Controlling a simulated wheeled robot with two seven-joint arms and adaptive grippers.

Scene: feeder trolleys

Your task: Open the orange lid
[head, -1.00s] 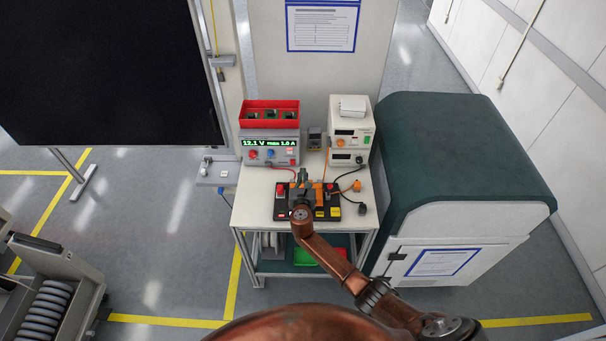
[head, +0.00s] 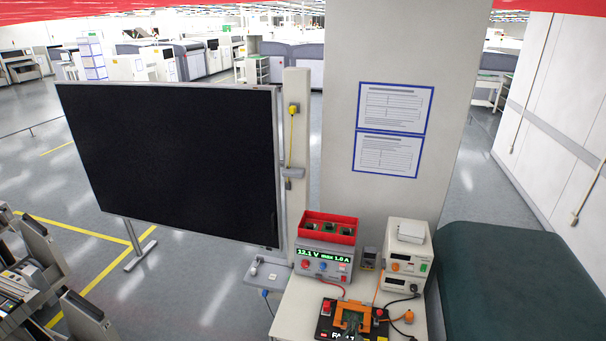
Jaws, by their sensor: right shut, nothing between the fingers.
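The orange lid (head: 355,307) is a frame-like part on the black fixture (head: 325,326) on the small table, at the bottom edge of the head view. Something green shows within and below the orange frame. I cannot tell surely how far the lid is raised. The fixture has a red button at its left and is cut off below by the picture edge, where part of a lit label shows. Neither of my grippers shows in the head view now, and no arm is seen over the fixture.
On the table (head: 292,318) behind the fixture stand a power supply (head: 323,262) with a red bin (head: 327,227) on top and a white instrument (head: 405,262). A dark green cabinet (head: 515,280) stands close on the right. A large black screen (head: 175,155) stands at left.

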